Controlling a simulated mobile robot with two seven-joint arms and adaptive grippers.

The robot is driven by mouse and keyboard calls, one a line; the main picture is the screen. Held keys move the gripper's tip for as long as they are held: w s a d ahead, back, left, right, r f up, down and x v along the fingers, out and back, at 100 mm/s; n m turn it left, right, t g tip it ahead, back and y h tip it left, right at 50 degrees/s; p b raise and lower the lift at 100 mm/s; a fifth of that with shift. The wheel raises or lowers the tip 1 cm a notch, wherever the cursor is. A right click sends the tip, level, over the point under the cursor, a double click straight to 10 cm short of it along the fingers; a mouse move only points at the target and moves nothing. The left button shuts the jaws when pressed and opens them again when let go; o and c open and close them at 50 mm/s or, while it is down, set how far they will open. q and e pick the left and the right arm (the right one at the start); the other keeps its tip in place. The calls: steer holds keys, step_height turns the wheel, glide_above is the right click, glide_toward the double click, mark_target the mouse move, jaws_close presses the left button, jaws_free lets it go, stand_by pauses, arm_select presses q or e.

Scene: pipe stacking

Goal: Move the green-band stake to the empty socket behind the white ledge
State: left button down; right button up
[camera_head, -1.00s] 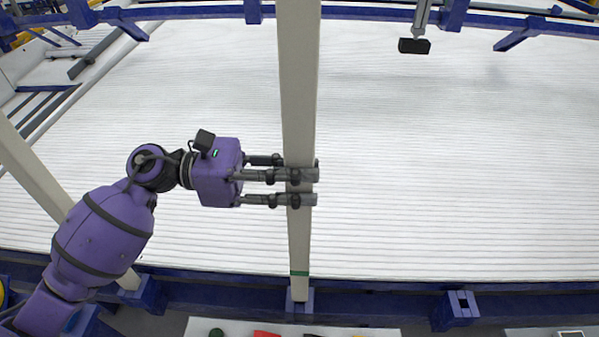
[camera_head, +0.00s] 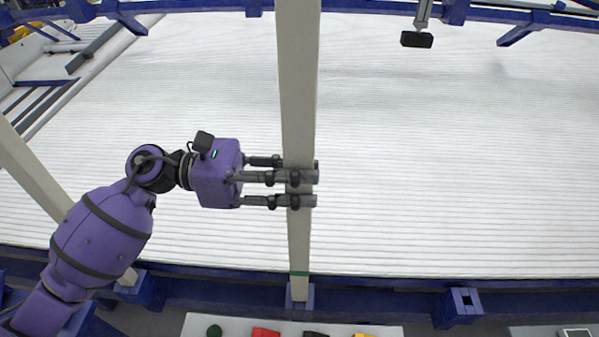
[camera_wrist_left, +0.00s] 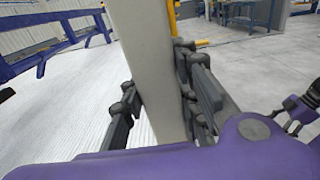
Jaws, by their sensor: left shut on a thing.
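The green-band stake (camera_head: 298,110) is a long pale post standing upright mid-view in the head view, its green band (camera_head: 299,274) near its lower end. My left gripper (camera_head: 300,187) reaches in from the left and is shut around the stake's middle. The fingers also show on both sides of the stake (camera_wrist_left: 150,60) in the left wrist view. The stake's foot overlaps a blue socket (camera_head: 309,297); I cannot tell whether it is inside. Another blue socket (camera_head: 463,303), hollow and empty, is to the right. The white ledge (camera_head: 200,325) is at the bottom. My right gripper is not in view.
Another pale stake (camera_head: 35,170) leans across the left side. Blue beams run along the top and bottom of the ribbed white bed (camera_head: 450,170). Coloured pieces, including a red one (camera_head: 265,332), lie on the white ledge. The bed right of the stake is clear.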

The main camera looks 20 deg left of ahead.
arm_select(q)
steer(key=shift+r, duration=0.15)
steer(key=c, duration=1.3)
jaws_free()
steer(key=shift+o, duration=0.2)
steer(key=shift+f, duration=0.2)
steer(key=shift+a, duration=0.1)
steer(key=s+a, duration=0.2)
steer(key=a, duration=0.9)
steer(key=shift+s+a+r, duration=0.15)
steer(key=shift+s+a, duration=0.1)
steer(key=shift+a, duration=0.05)
